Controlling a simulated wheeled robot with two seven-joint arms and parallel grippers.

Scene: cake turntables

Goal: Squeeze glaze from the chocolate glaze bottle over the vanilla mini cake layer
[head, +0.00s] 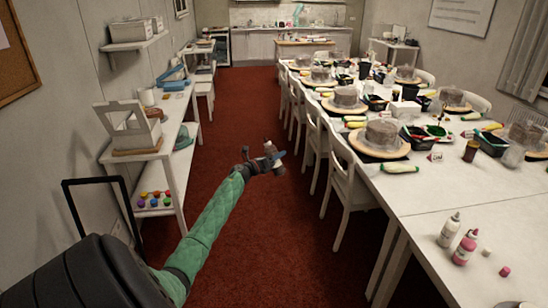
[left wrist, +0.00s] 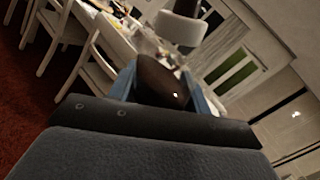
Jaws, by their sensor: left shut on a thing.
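My left gripper (head: 272,160) is stretched out over the red floor between the shelves and the long table. In the left wrist view its blue fingers are shut on a dark brown, glossy rounded thing (left wrist: 163,82), which looks like the chocolate glaze bottle; only part of it shows. In the head view the held thing is small and hard to make out. I cannot pick out the vanilla mini cake layer for certain. My right gripper is not in view.
The long white table (head: 440,200) on the right bears several grey cakes on round turntables, with a near cake (head: 383,134). A white bottle (head: 449,230) and a pink bottle (head: 465,248) stand at its near end. White chairs (head: 348,178) line its side. White shelves (head: 172,135) stand left.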

